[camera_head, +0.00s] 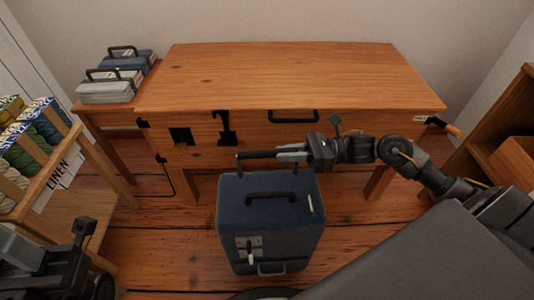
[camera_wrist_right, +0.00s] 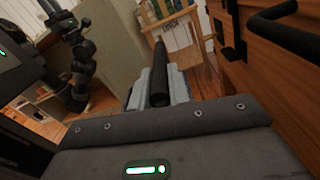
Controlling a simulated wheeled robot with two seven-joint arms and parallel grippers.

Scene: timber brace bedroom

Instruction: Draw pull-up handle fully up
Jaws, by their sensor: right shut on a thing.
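A dark blue suitcase (camera_head: 235,215) stands upright on the floor in front of the desk. Its black pull-up handle (camera_head: 256,155) stands above the case's back edge on short visible posts. My right gripper (camera_head: 293,153) is shut on the right part of the handle's crossbar. In the right wrist view the black bar (camera_wrist_right: 161,75) runs between the gripper's grey fingers. A separate black carry handle (camera_head: 271,196) lies on the case. My left gripper (camera_head: 82,232) is at the lower left, away from the case; its jaws are unclear.
A wooden desk (camera_head: 270,75) stands just behind the suitcase, with a black handle (camera_head: 294,116) on its front. A crank with an orange grip (camera_head: 445,127) is at its right end. A linen shelf (camera_head: 60,190) is at left, a wooden cabinet (camera_head: 500,130) at right. Floor is free left of the case.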

